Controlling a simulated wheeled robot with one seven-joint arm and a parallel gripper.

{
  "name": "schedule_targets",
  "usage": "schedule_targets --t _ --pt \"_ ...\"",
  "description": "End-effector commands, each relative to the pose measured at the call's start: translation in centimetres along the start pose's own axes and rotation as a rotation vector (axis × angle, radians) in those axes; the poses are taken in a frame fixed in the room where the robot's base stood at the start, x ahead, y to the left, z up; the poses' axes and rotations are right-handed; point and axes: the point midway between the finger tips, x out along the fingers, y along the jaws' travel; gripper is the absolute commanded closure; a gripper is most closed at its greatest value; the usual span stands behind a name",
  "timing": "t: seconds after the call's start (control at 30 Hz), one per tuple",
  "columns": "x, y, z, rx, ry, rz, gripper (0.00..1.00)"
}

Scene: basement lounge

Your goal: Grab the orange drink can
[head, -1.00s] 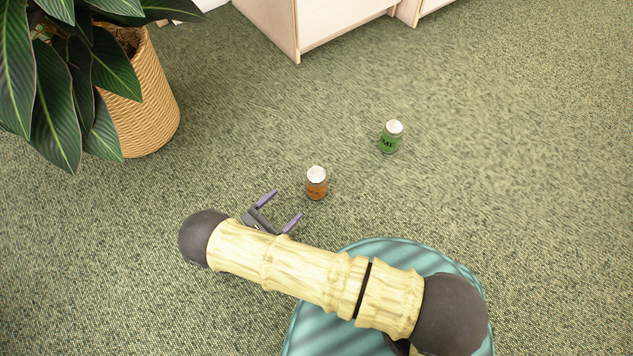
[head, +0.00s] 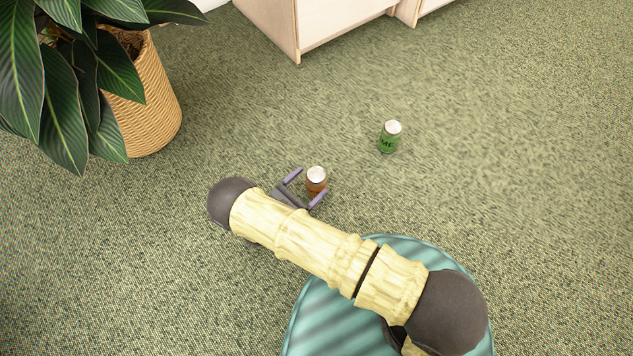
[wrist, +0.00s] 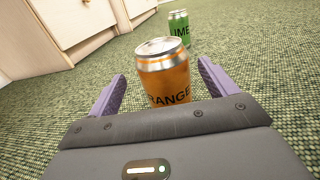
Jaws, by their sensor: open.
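The orange drink can (head: 316,179) stands upright on the green carpet near the middle of the head view. In the wrist view the can (wrist: 166,74) shows a silver top and dark lettering, and its base is hidden behind my gripper's palm. My gripper (head: 306,187) is open, with its two purple fingers on either side of the can. In the wrist view my gripper (wrist: 160,88) has visible gaps between each finger and the can. The jaws are around the can and not closed on it.
A green lime can (head: 389,137) stands behind and to the right; it also shows in the wrist view (wrist: 179,28). A wicker pot (head: 148,100) with a leafy plant is at the left. A wooden cabinet (head: 330,22) stands at the back. The carpet to the right is clear.

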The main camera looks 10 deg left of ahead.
Motion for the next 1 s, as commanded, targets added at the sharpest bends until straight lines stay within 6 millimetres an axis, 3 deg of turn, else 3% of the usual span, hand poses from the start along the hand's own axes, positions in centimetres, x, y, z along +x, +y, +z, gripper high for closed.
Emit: schedule_targets --t 0.4,0.93,1.0 --pt "4.9 -0.5 -0.3 0.000 0.000 -0.003 0.15" --pt "5.0 -0.5 -0.3 0.000 0.000 -0.001 0.15" --pt "5.0 -0.5 -0.3 0.000 0.000 -0.002 0.27"
